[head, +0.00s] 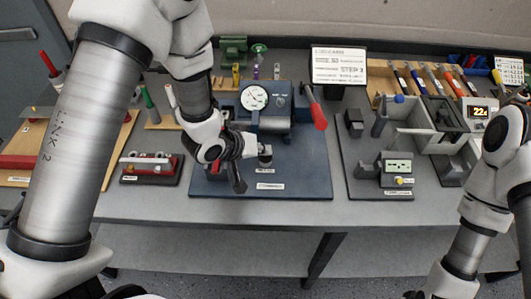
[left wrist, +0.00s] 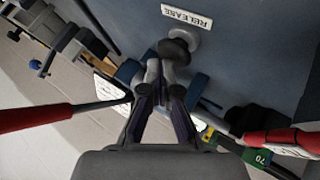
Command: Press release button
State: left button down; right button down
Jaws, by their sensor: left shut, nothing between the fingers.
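The release button (left wrist: 175,49) is a dark, round-headed knob on a grey stem beside a white RELEASE label (left wrist: 187,17). In the head view the button (head: 265,151) stands at the front of the blue press base (head: 305,178). My left gripper (head: 251,145) is shut and empty, just left of the button. In the left wrist view its fingertips (left wrist: 164,68) lie together right at the button's head; I cannot tell whether they touch it. My right gripper is out of sight; only its arm shows at the right.
A dial gauge (head: 254,97) and a red-handled lever (head: 317,112) rise behind the button. A small fixture with red parts (head: 150,168) sits to the left. A grey fixture board (head: 385,183) stands to the right. The table's front strip is clear.

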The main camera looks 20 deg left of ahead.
pick_arm(q)
jog(key=shift+r+p, duration=0.35)
jog(key=shift+r, duration=0.25)
notch_tip(320, 180, up, 5)
jog(key=p, duration=0.5)
jog(key=shift+r, duration=0.1)
dwell(0.5)
